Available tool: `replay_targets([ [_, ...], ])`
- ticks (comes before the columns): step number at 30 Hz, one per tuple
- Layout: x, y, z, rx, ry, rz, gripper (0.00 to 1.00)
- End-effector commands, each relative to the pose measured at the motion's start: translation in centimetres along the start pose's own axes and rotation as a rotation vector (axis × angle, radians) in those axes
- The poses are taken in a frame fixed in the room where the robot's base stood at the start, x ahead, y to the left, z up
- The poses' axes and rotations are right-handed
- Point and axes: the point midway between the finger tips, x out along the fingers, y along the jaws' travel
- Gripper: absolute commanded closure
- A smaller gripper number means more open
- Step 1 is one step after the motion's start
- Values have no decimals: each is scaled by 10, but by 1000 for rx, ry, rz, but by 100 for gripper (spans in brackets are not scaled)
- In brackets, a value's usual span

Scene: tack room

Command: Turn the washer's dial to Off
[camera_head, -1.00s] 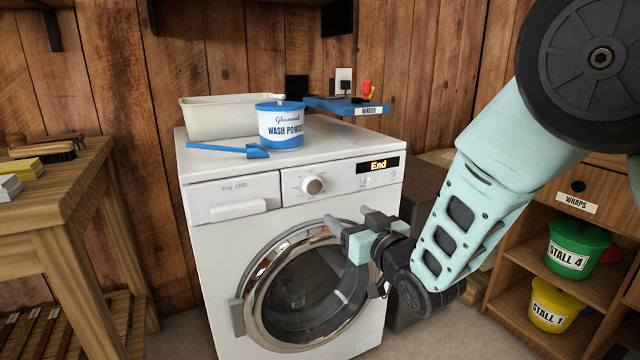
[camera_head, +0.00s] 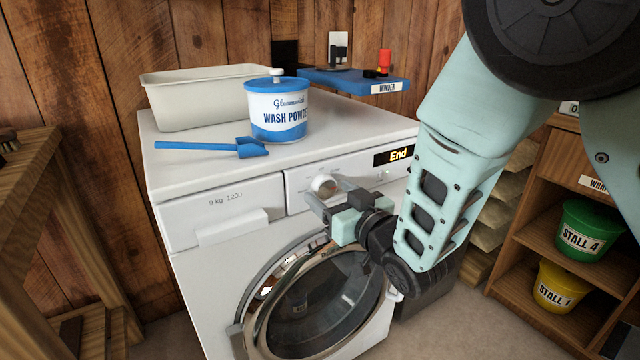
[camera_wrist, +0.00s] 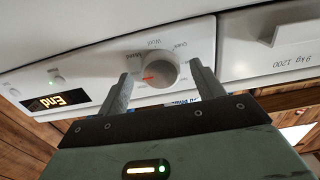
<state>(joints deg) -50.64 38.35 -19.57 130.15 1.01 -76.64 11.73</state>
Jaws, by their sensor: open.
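The white washer (camera_head: 200,270) stands against the wood wall. Its round dial (camera_head: 323,186) is on the front panel, left of the lit display (camera_head: 394,155), which reads "End". My gripper (camera_head: 327,194) is open at the dial, partly covering it. In the wrist view, turned upside down, the dial (camera_wrist: 160,70) lies between the tips of my gripper (camera_wrist: 160,66), with a gap visible on each side.
On the washer top are a cream tub (camera_head: 205,105), a wash powder canister (camera_head: 277,115) and a blue scoop (camera_head: 215,147). A blue winder shelf (camera_head: 350,80) is behind. A wooden table (camera_head: 28,190) stands left, a cubby with buckets (camera_head: 515,225) right.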

Motion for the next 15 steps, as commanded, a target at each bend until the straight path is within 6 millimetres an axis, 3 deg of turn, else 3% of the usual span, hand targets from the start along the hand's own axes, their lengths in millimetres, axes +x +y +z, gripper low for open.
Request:
replay_targets([
  [12, -2, 0, 0, 0, 0, 0, 33],
  [15, -2, 0, 0, 0, 0, 0, 58],
])
